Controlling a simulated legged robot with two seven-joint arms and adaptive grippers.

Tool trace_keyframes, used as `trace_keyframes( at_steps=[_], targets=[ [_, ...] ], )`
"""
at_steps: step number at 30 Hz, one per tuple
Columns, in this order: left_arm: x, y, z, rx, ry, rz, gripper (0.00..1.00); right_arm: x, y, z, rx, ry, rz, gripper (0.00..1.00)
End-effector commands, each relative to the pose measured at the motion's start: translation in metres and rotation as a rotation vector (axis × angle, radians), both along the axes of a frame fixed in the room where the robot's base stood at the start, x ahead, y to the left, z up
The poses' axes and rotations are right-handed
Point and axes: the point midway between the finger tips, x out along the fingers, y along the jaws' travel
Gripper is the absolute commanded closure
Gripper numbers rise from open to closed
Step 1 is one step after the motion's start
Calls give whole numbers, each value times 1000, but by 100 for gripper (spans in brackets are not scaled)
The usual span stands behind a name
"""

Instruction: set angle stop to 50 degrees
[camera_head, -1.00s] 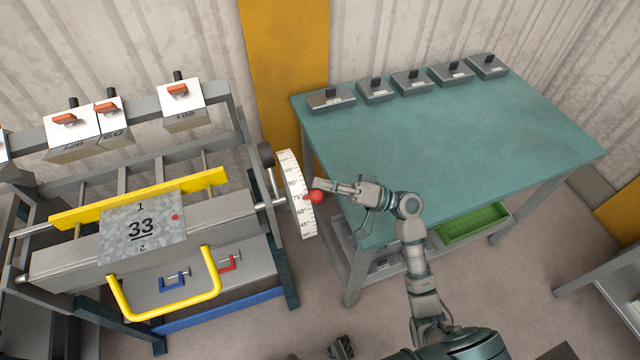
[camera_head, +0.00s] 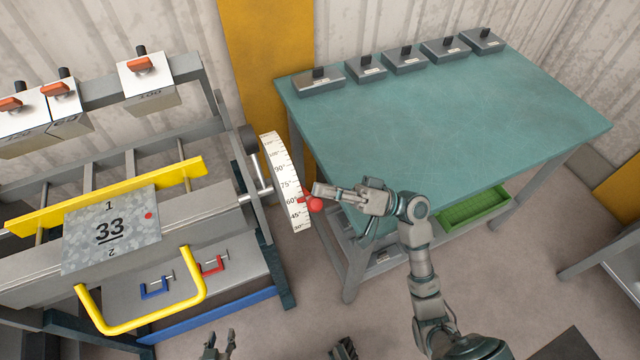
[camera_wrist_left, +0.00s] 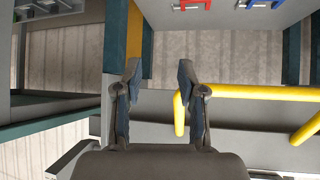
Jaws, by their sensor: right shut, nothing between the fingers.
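The white angle scale (camera_head: 274,150) stands at the right end of the bender, with marks from 90 down to 30 visible. The red knob (camera_head: 315,205) is at its right edge, with its red pointer close to the 60 mark. My right gripper (camera_head: 318,191) is shut and empty. Its fingertips are just above the knob and seem to touch it. My left gripper (camera_head: 220,346) is low in the head view, in front of the bender. In the left wrist view its fingers (camera_wrist_left: 160,75) are apart with nothing between them.
A yellow bail handle (camera_head: 140,325), a blue clamp (camera_head: 155,290) and a red clamp (camera_head: 214,266) are on the bender front. A sheet marked 33 (camera_head: 85,245) lies on it. The green table (camera_head: 440,130) with several grey blocks stands right, close to the scale.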

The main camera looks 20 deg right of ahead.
Motion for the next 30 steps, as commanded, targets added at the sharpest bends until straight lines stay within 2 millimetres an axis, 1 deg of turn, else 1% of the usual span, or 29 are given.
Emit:
trace_keyframes(
  at_steps=[1,3,6,9,12,18,24,30],
  targets=[
    [11,-5,1,-22,-76,-5,60,0,0,-10,0,-8,0,100],
    [27,-12,15,-55,-202,-9,60,-2,0,-13,1,-28,1,100],
    [44,-20,37,-99,-366,-12,60,-5,0,-16,2,-57,0,100],
    [53,-25,57,-138,-506,-15,60,-7,0,-18,2,-80,0,100],
    [58,-29,75,-169,-619,-16,60,-10,0,-20,3,-100,1,100],
    [60,-32,97,-209,-760,-17,60,-13,0,-21,4,-127,1,100],
    [60,-33,107,-225,-814,-17,60,-14,0,-21,4,-137,1,100],
    [60,-33,108,-226,-820,-17,60,-14,0,-20,5,-138,0,100]
  ],
)
